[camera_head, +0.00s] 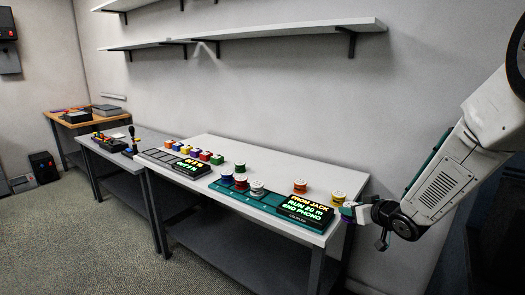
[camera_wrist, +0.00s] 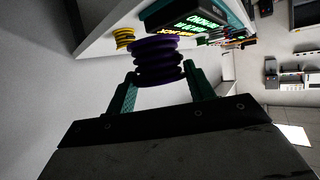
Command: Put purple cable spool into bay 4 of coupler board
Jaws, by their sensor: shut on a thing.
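The purple cable spool (camera_wrist: 158,62) is between the two green fingers of my gripper (camera_wrist: 160,88) in the wrist view. My gripper is shut on it. The teal coupler board (camera_head: 217,187) lies along the table's front, left of my gripper.
A green spool (camera_head: 240,167) stands farther back. The table's back is clear.

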